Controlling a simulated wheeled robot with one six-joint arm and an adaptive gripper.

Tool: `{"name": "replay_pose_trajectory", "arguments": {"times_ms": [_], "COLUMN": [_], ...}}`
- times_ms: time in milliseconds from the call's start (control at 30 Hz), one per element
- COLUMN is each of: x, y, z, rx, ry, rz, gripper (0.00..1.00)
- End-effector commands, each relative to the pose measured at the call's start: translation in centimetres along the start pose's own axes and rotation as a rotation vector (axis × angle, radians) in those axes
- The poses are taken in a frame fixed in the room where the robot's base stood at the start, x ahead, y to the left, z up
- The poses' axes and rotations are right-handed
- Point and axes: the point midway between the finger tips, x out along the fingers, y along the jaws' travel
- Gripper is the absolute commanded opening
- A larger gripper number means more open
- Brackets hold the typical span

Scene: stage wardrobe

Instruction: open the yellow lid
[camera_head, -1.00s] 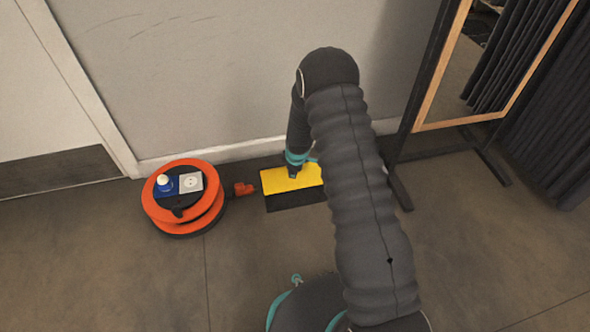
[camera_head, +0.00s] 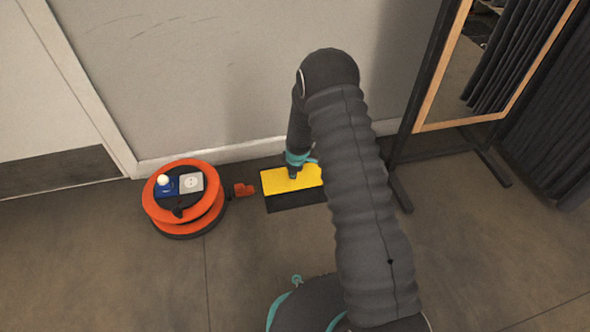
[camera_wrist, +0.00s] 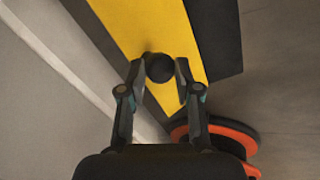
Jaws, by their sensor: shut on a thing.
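The yellow lid (camera_head: 278,181) lies against a black part (camera_head: 295,201) on the floor by the wall, partly hidden by my arm in the head view. In the wrist view the yellow lid (camera_wrist: 143,27) runs up and away, with a dark strip on either side. A round black knob (camera_wrist: 159,68) stands on it near its lower end. My gripper (camera_wrist: 159,75) is shut on the knob, with a fingertip at each side. In the head view my gripper (camera_head: 292,174) reaches down onto the lid from above.
An orange cable reel (camera_head: 184,205) with a socket and a blue plug stands left of the lid. A small orange piece (camera_head: 244,189) lies between them. A wood-framed mirror (camera_head: 462,85) on dark feet stands to the right. The front floor is clear at left.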

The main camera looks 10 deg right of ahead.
Motion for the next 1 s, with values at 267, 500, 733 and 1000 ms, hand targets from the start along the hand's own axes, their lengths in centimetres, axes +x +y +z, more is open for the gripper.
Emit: {"name": "replay_pose_trajectory", "arguments": {"times_ms": [267,500,733,1000], "x": [1.2,1.1,1.0,0.9], "y": [-2.5,-2.4,-2.1,-1.8], "z": [0.4,0.7,1.4,1.2], "rx": [-0.011,-0.006,0.005,0.006], "ry": [-0.018,-0.019,-0.022,-0.02], "rz": [-0.049,-0.049,-0.047,-0.042], "gripper": [0.0,0.6,0.6,0.6]}}
